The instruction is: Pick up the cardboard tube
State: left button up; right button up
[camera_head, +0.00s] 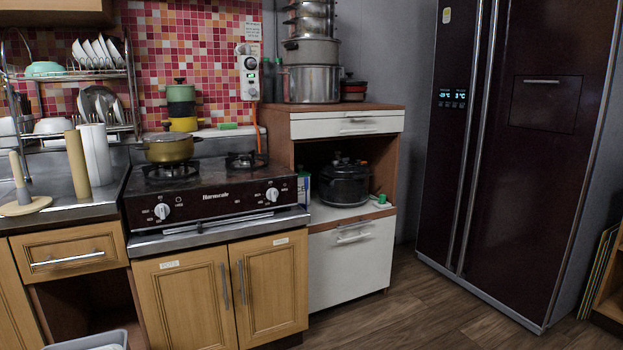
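The cardboard tube (77,163) is a plain tan cylinder. It stands upright on the steel counter at the left, near the counter's front edge. A white paper roll (97,154) stands just to its right and a little behind, and the two look very close together. I cannot tell if they touch. Neither of my grippers shows in the head view.
A wooden stand with an upright post (20,180) is left of the tube. A dish rack (70,74) with plates is behind it. The stove (215,187) with a brass pot (169,149) is to the right. The floor (430,305) before the fridge is clear.

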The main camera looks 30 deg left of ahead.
aim_at(73, 139)
jog(key=i+u, duration=0.3)
jog(key=i, duration=0.15)
jog(key=i+l+u, duration=0.25)
jog(key=i, duration=0.2)
jog(key=i+l+u, duration=0.15)
jog(key=i+u, duration=0.15)
jog(key=i, duration=0.15)
